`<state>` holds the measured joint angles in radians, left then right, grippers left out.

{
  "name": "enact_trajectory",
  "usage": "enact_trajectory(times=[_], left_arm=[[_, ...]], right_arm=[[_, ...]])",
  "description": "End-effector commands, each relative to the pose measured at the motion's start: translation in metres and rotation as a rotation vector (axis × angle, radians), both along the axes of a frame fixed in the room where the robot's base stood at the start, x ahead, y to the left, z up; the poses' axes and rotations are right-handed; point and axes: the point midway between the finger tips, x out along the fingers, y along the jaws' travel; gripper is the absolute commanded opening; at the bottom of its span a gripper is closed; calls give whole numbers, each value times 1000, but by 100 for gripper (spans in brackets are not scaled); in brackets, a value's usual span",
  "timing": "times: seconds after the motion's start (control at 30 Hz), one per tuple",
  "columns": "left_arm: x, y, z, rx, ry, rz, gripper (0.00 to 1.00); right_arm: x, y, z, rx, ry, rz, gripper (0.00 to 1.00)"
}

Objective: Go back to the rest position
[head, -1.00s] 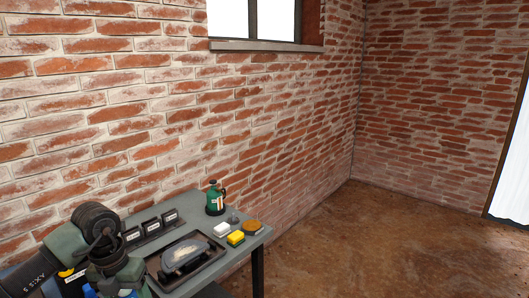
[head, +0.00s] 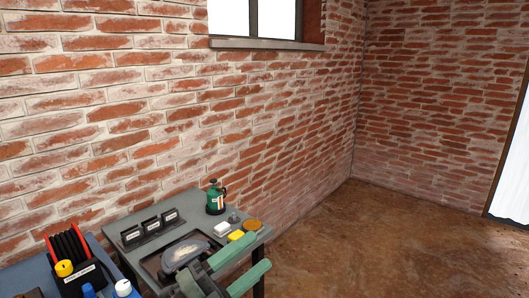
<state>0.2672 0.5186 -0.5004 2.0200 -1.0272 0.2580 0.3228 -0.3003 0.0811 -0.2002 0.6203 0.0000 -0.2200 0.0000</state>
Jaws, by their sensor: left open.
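My left gripper (head: 250,264) reaches in at the bottom centre of the head view. Its two green fingers are spread apart and nothing shows between them. It is in front of the right front part of the grey table (head: 118,220) and hides some of that edge. My right gripper is not in view.
On the table are a dark tray with a grey, pale-topped object (head: 186,252), labelled black holders (head: 150,226), a green bottle (head: 216,197), a white block (head: 223,229), a yellow sponge (head: 236,235) and a round tan piece (head: 252,225). A blue surface holds a black rack (head: 75,262). Floor at right is clear.

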Motion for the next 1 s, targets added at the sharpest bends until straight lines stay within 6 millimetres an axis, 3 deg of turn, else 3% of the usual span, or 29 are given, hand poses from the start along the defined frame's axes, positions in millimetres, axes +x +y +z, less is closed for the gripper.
enact_trajectory(times=[0.07, 0.17, 0.27, 0.4, 0.5, 0.63, 0.8, 1.0], left_arm=[[12, 32, 0, -193, 131, 158, 59], [24, 82, -24, -387, 332, 371, 59], [21, 129, -74, -531, 573, 583, 59], [-17, 176, -164, -638, 942, 845, 59], [-61, 190, -219, -658, 1188, 982, 59], [-116, 194, -266, -643, 1441, 1095, 59], [-177, 190, -300, -597, 1685, 1179, 59], [-241, 181, -320, -529, 1919, 1234, 59]], right_arm=[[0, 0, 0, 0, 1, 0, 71], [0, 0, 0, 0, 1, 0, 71], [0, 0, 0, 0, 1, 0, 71], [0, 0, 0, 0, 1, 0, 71], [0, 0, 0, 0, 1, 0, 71], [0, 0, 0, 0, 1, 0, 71], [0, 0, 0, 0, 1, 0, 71], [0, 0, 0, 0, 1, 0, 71]])
